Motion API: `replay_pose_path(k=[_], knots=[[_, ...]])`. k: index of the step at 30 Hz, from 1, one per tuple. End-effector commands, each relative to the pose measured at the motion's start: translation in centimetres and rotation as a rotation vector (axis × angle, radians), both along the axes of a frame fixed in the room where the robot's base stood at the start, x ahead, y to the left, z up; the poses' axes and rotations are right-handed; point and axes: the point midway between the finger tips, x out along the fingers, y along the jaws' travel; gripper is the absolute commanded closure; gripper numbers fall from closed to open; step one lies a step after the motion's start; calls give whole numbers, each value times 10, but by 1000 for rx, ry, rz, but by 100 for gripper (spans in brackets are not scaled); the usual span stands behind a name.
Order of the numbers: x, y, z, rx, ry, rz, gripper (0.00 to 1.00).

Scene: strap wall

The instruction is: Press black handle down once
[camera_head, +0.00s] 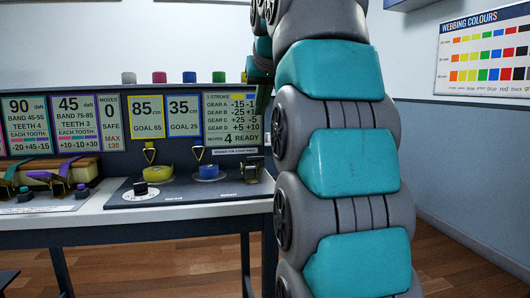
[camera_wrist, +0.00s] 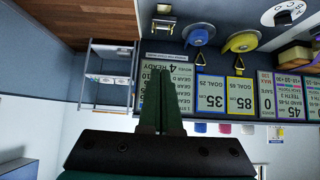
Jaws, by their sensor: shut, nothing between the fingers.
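A small dark block-like device with a metallic part (camera_head: 253,168) stands at the right end of the black panel, just left of my arm. It may carry the black handle; I cannot make out a separate handle. It also shows at the top of the wrist view, as a dark and pale block (camera_wrist: 162,24). My gripper (camera_wrist: 162,72) has its two green fingers together and empty. In the wrist view its tips point toward the device and appear apart from it, in front of the ready sign. In the head view my arm hides the panel's right side.
Yellow (camera_head: 158,173) and blue (camera_head: 208,172) strap rolls sit on the panel, with a black dial knob (camera_head: 140,187) in front. Signs (camera_head: 232,118) stand behind, one reading "4 READY". A tool with a purple strap (camera_head: 66,178) lies at left.

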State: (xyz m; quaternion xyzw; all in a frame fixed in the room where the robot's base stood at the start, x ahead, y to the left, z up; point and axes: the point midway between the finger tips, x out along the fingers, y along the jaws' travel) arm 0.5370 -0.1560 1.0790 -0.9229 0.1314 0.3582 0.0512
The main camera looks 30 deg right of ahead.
Motion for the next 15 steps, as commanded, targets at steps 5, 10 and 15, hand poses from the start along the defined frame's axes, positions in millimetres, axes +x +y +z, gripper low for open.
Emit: replay_pose_path(k=[5, 10, 15], knots=[[0, 0, 0, 0, 1, 1, 100], [4, -1, -4, 0, 1, 2, 100], [19, -5, -21, 2, 8, 3, 100]])
